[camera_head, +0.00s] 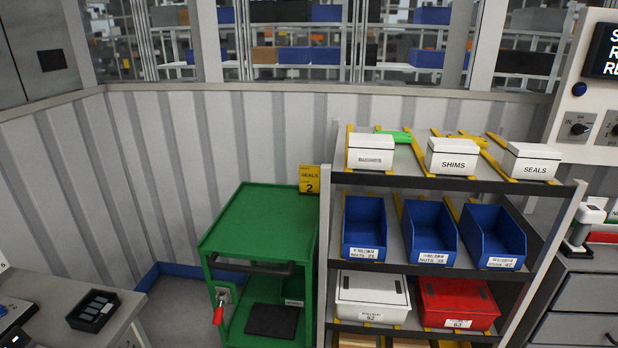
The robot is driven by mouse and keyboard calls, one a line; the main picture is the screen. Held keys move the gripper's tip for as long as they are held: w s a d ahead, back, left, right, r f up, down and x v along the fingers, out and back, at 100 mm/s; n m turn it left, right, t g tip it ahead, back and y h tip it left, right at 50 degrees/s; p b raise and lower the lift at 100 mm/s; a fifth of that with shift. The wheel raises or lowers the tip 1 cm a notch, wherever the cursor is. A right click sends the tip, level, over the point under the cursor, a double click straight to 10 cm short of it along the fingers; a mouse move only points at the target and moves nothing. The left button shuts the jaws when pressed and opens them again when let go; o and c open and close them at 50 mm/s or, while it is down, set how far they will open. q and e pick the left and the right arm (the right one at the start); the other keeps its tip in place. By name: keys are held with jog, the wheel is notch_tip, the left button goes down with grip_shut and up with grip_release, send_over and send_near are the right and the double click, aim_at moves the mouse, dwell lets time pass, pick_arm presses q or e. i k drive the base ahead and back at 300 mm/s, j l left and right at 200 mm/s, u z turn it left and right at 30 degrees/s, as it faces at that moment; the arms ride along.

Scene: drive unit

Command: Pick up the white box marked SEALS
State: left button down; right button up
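The white box marked SEALS (531,162) sits on the top shelf of the rack, at its right end. Beside it on the same shelf are the white box marked SHIMS (453,156) and another white box (371,151) with a label too small to read. All three stand upright on yellow rails. Neither of my grippers shows in this view.
The rack (325,240) has blue bins (430,230) on its middle shelf and a white case (372,293) and red case (458,300) below. A green cart (262,220) stands left of it, by a yellow sign (310,178). A grey bench (75,290) is at left.

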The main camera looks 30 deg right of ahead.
aim_at(520, 160)
jog(key=z, duration=1.85)
